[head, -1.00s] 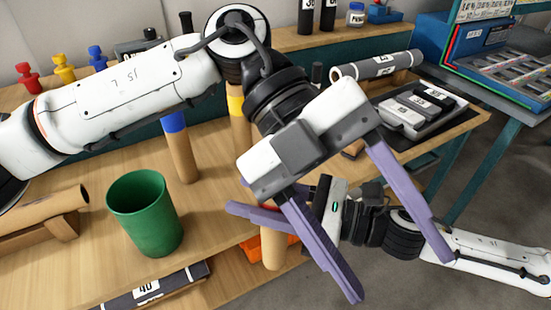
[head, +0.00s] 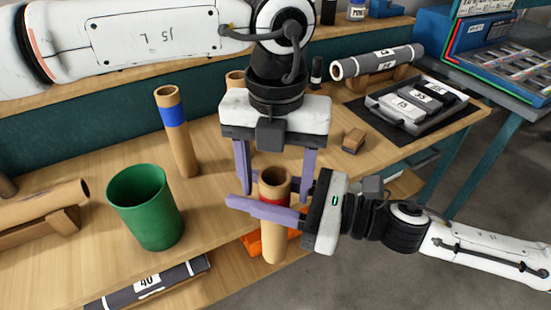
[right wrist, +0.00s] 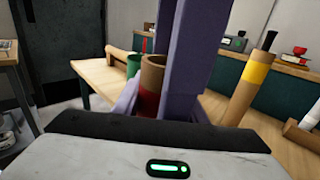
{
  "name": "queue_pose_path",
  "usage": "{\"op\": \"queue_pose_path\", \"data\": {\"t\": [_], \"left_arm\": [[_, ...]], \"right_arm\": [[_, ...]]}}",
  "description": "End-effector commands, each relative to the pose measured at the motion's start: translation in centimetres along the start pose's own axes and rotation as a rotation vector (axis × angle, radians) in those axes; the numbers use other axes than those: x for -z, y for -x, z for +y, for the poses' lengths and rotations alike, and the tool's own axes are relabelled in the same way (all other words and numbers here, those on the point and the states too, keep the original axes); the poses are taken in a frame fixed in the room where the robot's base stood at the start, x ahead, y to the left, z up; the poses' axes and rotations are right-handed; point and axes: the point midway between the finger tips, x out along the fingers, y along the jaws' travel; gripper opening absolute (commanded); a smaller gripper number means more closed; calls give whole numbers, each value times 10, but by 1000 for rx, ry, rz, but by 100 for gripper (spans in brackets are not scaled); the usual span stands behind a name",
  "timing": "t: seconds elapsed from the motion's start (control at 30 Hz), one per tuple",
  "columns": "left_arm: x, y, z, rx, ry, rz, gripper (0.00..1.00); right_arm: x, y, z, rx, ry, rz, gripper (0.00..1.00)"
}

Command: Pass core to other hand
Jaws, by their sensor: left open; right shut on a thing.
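The core is a cardboard tube with a red band (head: 273,243). It stands upright in my right gripper (head: 262,200), which is shut on it below its top end, near the table's front edge. My left gripper (head: 275,195) is open and points down from above. Its two purple fingers straddle the core's upper end, one on each side, with gaps visible in the head view. In the right wrist view the core's open top and red band (right wrist: 149,98) show close beside a left gripper finger. The core's far side is hidden.
A green bin (head: 146,212) stands left of the core. A blue-banded tube (head: 178,140) stands behind it. A yellow-banded tube (right wrist: 252,80) shows in the right wrist view.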

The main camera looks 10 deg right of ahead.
Motion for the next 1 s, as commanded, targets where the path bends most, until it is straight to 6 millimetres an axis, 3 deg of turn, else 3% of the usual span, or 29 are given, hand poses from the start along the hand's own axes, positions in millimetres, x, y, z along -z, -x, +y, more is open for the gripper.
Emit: {"op": "queue_pose_path", "data": {"t": [0.1,0.33,0.77,1.0], "left_arm": [[1,-24,0,1,1,3,60],[0,-56,0,1,2,2,60],[0,-66,0,1,2,0,60],[0,-66,0,2,2,0,23]], "right_arm": [[0,0,0,0,0,-1,3],[0,0,0,0,0,-1,3],[0,0,0,0,0,-1,3],[0,0,0,0,0,-1,3]]}}
